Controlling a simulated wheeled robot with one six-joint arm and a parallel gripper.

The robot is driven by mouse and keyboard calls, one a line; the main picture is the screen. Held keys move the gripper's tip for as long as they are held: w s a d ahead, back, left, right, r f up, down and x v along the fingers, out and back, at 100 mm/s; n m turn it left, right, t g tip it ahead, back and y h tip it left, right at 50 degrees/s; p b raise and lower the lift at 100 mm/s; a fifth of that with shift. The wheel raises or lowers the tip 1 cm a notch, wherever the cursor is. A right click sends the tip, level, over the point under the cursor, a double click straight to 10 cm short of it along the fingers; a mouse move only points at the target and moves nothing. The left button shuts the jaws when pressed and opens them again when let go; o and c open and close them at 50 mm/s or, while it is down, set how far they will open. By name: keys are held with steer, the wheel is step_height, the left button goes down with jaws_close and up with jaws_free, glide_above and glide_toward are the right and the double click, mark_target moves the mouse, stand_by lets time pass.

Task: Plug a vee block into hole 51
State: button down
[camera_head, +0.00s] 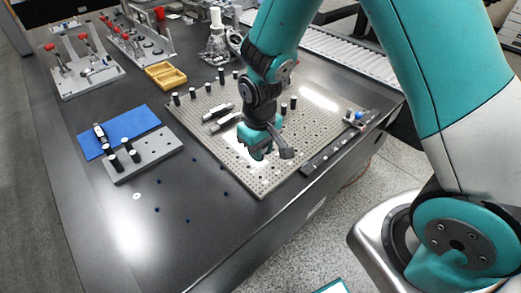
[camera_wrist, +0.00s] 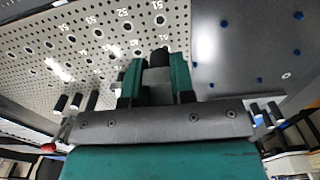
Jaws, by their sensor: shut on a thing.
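My gripper (camera_head: 258,152) is low over the near part of the perforated fixture plate (camera_head: 205,132). Its teal fingers (camera_wrist: 156,82) are shut on a small dark grey piece, the vee block (camera_wrist: 158,58), which shows between them in the wrist view. In the head view the fingers hide the block. The plate (camera_wrist: 60,50) fills the upper left of the wrist view, with rows of holes and printed numbers in the fifties. The number 51 (camera_wrist: 157,4) is near the top, beyond the block. I cannot tell whether the block touches the plate.
A grey rack (camera_head: 150,155) with black-capped pins and a blue mat (camera_head: 125,128) lie at left. Black-capped pins and silver pieces (camera_head: 222,112) stand on the plate. A yellow tray (camera_head: 165,76) is behind. A dark rail (camera_head: 335,147) runs along the right. The front table is mostly clear.

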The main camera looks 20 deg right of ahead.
steer(key=shift+f+b, duration=2.85)
steer(key=shift+f, duration=0.45)
steer(key=shift+r, duration=0.15)
steer(key=shift+p, duration=0.6)
steer(key=shift+f+b, duration=0.6)
steer(key=shift+f, duration=0.35)
steer(key=c, duration=0.9)
jaws_free()
steer(key=shift+r, duration=0.1)
step_height(320, 180, up, 17)
steer(key=shift+r+p, duration=0.2)
steer(key=shift+p, duration=0.75)
steer(key=shift+s+r, duration=0.1)
